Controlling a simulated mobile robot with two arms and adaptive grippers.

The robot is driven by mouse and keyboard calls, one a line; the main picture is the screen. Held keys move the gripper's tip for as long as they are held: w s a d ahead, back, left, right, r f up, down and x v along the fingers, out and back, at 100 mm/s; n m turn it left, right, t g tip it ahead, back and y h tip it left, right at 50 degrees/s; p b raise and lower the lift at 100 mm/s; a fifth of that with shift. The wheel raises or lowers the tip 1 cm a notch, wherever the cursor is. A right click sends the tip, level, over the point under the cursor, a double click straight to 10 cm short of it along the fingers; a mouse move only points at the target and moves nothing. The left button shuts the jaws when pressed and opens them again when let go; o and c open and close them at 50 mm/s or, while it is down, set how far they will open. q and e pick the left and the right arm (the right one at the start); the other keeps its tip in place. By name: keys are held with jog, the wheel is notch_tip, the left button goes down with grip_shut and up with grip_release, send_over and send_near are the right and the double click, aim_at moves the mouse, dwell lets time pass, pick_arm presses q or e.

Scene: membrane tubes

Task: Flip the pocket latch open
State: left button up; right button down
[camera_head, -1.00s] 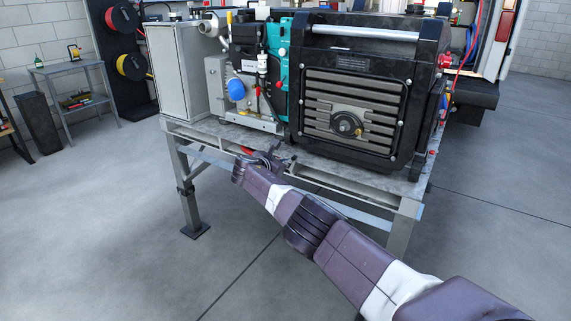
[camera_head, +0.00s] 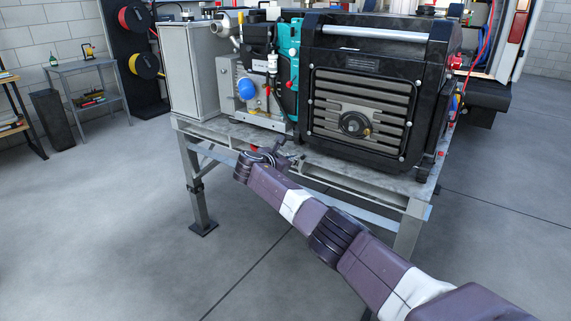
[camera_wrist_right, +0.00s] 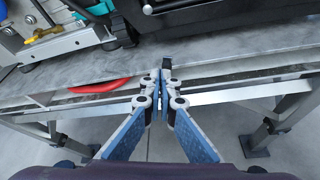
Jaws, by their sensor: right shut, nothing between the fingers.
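I cannot make out a pocket latch for certain in either view. My right gripper (camera_head: 277,158) is at the front edge of the metal bench (camera_head: 330,164), below the machine with the blue knob. In the right wrist view my right gripper (camera_wrist_right: 160,84) has its fingers together with nothing between them. A small black piece (camera_wrist_right: 168,62) shows just beyond the fingertips at the bench edge; I cannot tell whether they touch. A curved red part (camera_wrist_right: 98,87) lies along the bench edge, left of the fingers. My left gripper is out of view.
A large black generator-like unit (camera_head: 365,113) stands on the bench at the right. A pump-like machine with a blue knob (camera_head: 247,90) and a grey cabinet (camera_head: 193,72) stand left of it. Bench legs (camera_head: 197,195) stand below. The floor in front is clear.

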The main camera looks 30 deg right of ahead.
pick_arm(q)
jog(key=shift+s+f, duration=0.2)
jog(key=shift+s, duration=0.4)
pick_arm(e)
jog(key=a, duration=0.1)
jog(key=s+a, duration=0.1)
jog(key=a, duration=0.2)
jog(key=shift+s+r, duration=0.2)
jog(key=shift+s, duration=0.1)
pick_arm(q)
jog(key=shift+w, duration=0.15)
pick_arm(e)
jog(key=shift+r, duration=0.1)
